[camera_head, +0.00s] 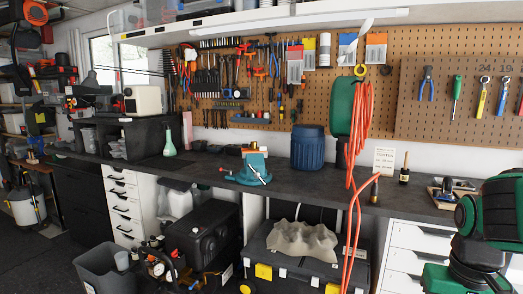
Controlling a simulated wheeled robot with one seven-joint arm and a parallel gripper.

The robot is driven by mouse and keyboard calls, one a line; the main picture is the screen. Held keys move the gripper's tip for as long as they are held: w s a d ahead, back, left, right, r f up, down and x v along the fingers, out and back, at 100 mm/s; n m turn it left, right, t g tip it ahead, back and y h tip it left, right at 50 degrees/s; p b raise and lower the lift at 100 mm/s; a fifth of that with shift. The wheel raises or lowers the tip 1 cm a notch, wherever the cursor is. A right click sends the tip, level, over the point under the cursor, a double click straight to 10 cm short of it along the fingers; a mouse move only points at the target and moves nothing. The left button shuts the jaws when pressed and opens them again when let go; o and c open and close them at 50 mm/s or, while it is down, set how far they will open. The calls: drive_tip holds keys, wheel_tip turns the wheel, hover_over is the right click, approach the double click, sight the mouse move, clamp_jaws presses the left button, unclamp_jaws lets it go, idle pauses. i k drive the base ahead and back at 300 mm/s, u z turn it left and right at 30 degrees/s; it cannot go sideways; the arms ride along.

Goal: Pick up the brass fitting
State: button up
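I cannot single out the brass fitting with certainty. A small brass-coloured piece (254,146) shows at the top of the teal bench vise (252,167) on the dark workbench. Another small brownish, coppery piece (375,187) stands near the bench's front edge, by the orange hose; its shape is too small to tell. My green and black arm shows at the lower right, in front of the bench's right end. My gripper's fingers are not in view.
An orange hose (360,130) hangs from a green reel over the bench front. A blue ribbed bin (307,148), a dark bottle (404,168) and a metal plane-like tool (450,190) stand on the bench. The bench top (325,190) is mostly clear right of the vise.

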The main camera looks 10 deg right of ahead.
sight(254, 145)
drive_tip(key=u, duration=0.05)
drive_tip(key=i, duration=1.45)
drive_tip(key=u, duration=0.05)
